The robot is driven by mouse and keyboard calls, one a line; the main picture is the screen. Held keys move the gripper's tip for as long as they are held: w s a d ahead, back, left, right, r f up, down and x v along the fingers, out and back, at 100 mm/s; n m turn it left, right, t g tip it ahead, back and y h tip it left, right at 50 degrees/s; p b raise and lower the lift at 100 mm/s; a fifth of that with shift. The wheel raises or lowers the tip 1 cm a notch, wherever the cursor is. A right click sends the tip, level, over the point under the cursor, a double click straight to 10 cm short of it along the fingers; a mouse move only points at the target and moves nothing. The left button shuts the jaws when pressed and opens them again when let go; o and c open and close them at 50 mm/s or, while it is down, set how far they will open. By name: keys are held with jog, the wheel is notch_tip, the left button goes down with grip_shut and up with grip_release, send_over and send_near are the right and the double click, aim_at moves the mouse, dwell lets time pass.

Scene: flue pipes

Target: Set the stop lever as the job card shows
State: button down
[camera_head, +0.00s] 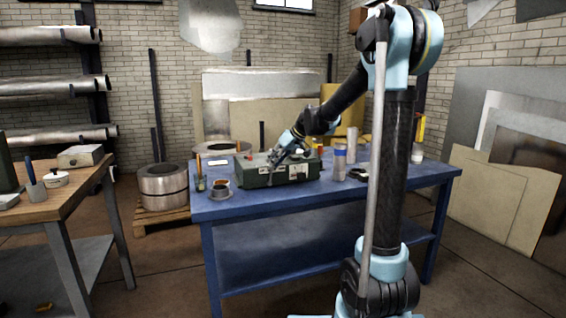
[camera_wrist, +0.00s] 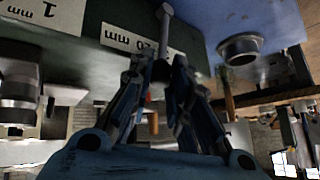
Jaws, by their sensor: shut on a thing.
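A dark green box-shaped machine (camera_head: 292,175) sits on the blue bench. In the wrist view its green body (camera_wrist: 105,15) carries a white label (camera_wrist: 130,40) reading "20 mm" and another label (camera_wrist: 45,10) with a "1" and "mm", both upside down. My gripper (camera_head: 272,158) is over the left part of the machine. In the wrist view my gripper (camera_wrist: 160,65) is closed around a grey metal rod with a wider end (camera_wrist: 164,28), which looks like the stop lever. Its lower part is hidden between the fingers. I cannot make out the job card.
The blue bench (camera_head: 240,208) holds a dark cup (camera_head: 221,186) left of the machine, also in the wrist view (camera_wrist: 240,47), and a can (camera_head: 340,160) to the right. A wooden workbench (camera_head: 60,195) stands at the left. Bare bench top lies in front of the machine.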

jog(key=shift+d+f, duration=0.1)
jog(key=shift+d, duration=0.15)
dwell(0.3)
jog(key=c, duration=1.5)
grip_release()
jog(key=shift+v, duration=4)
jog(key=shift+d, duration=0.1)
